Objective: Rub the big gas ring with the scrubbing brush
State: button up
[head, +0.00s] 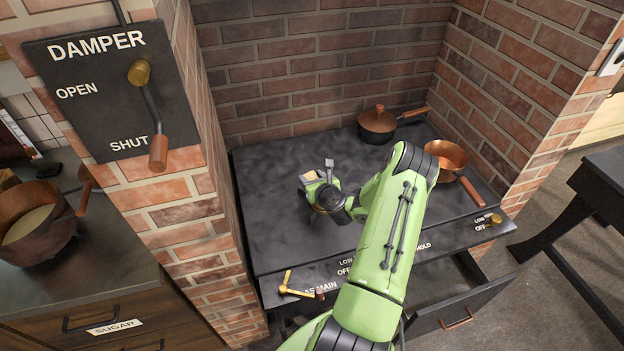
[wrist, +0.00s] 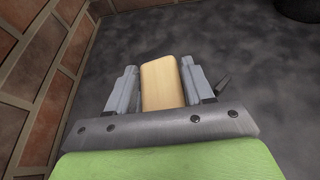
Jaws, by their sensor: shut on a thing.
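My gripper (head: 320,172) is over the left part of the dark stove top (head: 275,230). In the wrist view its two grey fingers (wrist: 160,88) are closed on the sides of a pale wooden block, which looks like the scrubbing brush (wrist: 162,80). Only a small tan bit of the brush shows in the head view. Its bristles are hidden, and I cannot tell whether it touches the stove top. I cannot make out the big gas ring on the smudged black surface; my arm covers part of the stove.
A lidded dark pot (head: 377,124) stands at the back of the stove, and a copper pan (head: 446,153) at the right. Brick walls enclose the stove at left, back and right. A drawer (head: 455,312) is open below the front panel with its brass gas-main lever (head: 290,287).

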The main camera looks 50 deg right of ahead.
jog(key=shift+r, duration=0.1)
notch_tip(320, 180, up, 3)
jog(key=p, duration=0.3)
jog(key=shift+d+r, duration=0.1)
jog(key=shift+r, duration=0.05)
jog(key=shift+s, duration=0.1)
jog(key=shift+f, duration=0.2)
